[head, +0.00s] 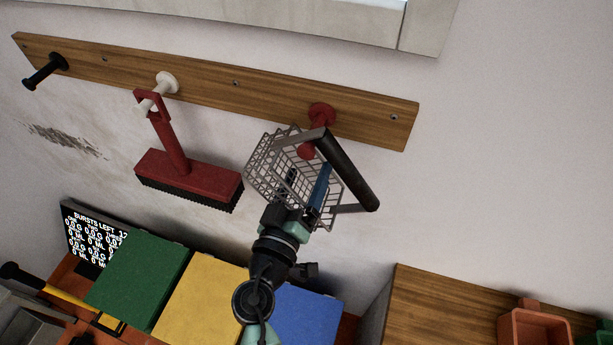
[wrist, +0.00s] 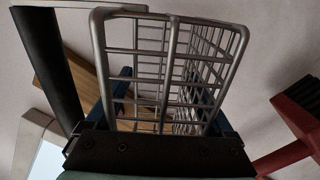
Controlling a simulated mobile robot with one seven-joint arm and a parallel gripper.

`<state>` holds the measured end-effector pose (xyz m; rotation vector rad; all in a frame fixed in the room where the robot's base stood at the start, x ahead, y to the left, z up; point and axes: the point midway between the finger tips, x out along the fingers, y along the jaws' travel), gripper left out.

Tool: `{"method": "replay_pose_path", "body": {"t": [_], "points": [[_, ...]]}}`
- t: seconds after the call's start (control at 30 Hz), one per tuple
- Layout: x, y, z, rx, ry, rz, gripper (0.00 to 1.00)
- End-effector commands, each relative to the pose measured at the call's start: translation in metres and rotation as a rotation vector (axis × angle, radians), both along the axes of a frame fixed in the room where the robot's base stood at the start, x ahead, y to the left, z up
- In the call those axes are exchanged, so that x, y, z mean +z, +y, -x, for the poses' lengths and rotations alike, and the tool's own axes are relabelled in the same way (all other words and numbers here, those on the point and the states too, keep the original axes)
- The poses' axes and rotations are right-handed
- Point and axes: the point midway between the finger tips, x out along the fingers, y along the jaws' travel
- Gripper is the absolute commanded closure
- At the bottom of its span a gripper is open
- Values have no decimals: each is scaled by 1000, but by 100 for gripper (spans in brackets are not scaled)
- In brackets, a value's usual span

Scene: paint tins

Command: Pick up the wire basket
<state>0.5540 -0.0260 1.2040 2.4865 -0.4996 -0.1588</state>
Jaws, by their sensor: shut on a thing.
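The wire basket (head: 268,163) is a grey metal mesh with a thick black handle (head: 347,172) on its right side. It is at the red peg (head: 321,114) of the wooden wall rail, tilted in the head view. The peg's end overlaps the basket's upper part; I cannot tell whether the basket rests on it. My gripper (head: 306,188) is at the basket's lower side, shut on it with its blue fingers. In the wrist view the mesh of the basket (wrist: 170,52) fills the space between the fingers, and the handle rises at the left. The exact contact is partly hidden.
A red brush (head: 188,178) hangs from a white peg (head: 165,83) to the left. A black peg (head: 45,70) is bare. Green (head: 140,278), yellow (head: 205,300) and blue (head: 308,315) panels lie below. A wooden surface with an orange container (head: 535,325) is at lower right.

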Motion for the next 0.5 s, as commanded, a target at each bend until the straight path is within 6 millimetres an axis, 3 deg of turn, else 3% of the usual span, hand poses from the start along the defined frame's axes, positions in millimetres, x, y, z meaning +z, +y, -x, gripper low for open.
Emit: {"method": "replay_pose_path", "body": {"t": [0.33,0.5], "points": [[37,0,0,2,-9,-2,88],[28,17,37,6,-2,-1,88]]}}
